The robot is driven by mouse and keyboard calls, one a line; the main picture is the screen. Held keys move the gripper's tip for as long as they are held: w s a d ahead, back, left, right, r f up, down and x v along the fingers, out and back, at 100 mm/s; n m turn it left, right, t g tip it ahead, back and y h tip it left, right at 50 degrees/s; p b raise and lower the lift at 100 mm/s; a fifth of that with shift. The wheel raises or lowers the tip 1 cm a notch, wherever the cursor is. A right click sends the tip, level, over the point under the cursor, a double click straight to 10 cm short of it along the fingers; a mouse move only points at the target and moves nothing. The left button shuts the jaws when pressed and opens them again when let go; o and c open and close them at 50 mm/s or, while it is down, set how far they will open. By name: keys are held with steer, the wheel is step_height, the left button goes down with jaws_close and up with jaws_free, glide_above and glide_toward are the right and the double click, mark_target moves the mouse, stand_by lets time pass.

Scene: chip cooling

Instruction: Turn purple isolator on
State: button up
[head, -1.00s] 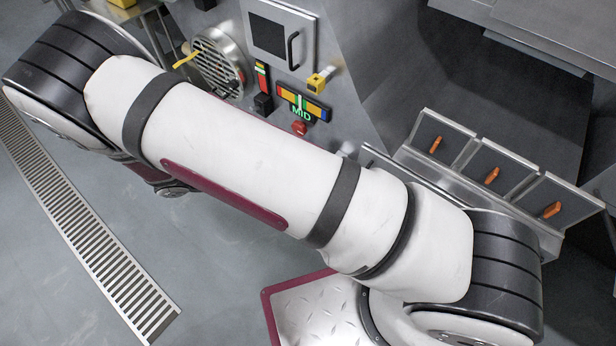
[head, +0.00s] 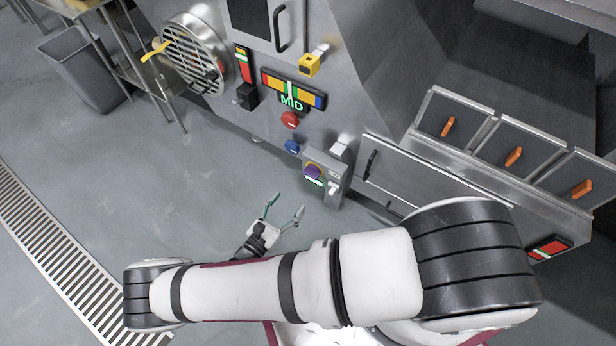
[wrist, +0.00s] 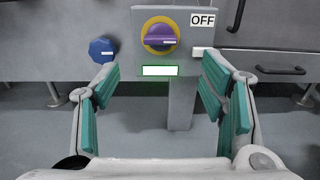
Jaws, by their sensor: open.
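The purple isolator (head: 313,171) is a rotary knob on a yellow disc, on a grey box on the machine's front. In the wrist view the purple knob (wrist: 160,36) is at top centre, with its white mark pointing right. An "OFF" label (wrist: 202,19) is to its upper right, and a lit white-green panel (wrist: 160,71) is below it. My gripper (head: 285,207) is open and empty, below and left of the box. In the wrist view my gripper's teal fingers (wrist: 159,88) are wide apart, on either side below the knob, not touching it.
A blue knob (wrist: 102,50) is left of the box; a red knob (head: 290,120) and a "MID" gauge (head: 292,90) are above. A drawer front with a handle (head: 372,164) is to the right. Floor left of my gripper is clear up to the grey bin (head: 82,68).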

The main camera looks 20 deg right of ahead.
mark_target(309, 177)
steer(key=b+x, duration=0.2)
steer(key=x, duration=1)
steer(key=shift+c, duration=0.2)
steer(key=c, duration=1.1)
